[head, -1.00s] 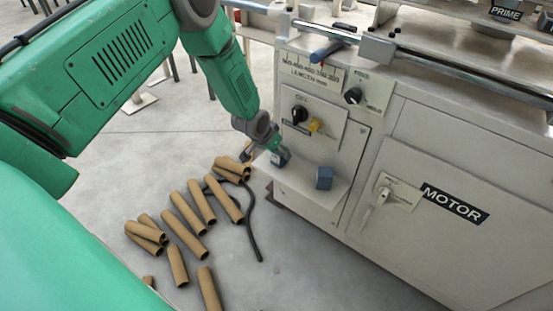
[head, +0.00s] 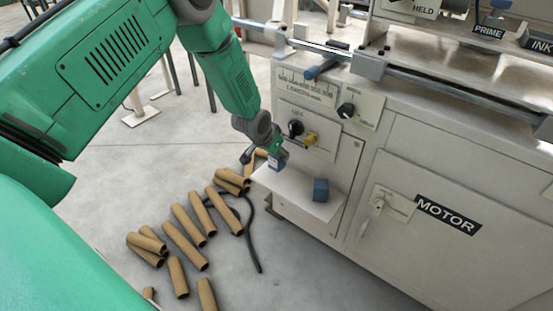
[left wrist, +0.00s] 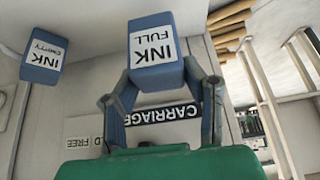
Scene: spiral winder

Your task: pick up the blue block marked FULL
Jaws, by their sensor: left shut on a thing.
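The blue block marked INK FULL (left wrist: 152,52) sits between the two fingers of my left gripper (left wrist: 160,82) in the left wrist view, its white label facing the camera. In the head view my left gripper (head: 275,150) is shut on this block (head: 274,164) over the left end of the small shelf (head: 290,191). The block seems slightly above the shelf. A second blue block, marked INK EMPTY (left wrist: 43,56), stands apart on the shelf; it also shows in the head view (head: 320,190). My right gripper is not in view.
The machine's panel with a black knob (head: 296,128) and a yellow knob (head: 311,138) rises right behind the shelf. The MOTOR door (head: 448,213) is to the right. Several cardboard tubes (head: 185,245) and a black cable (head: 253,235) lie on the floor at left.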

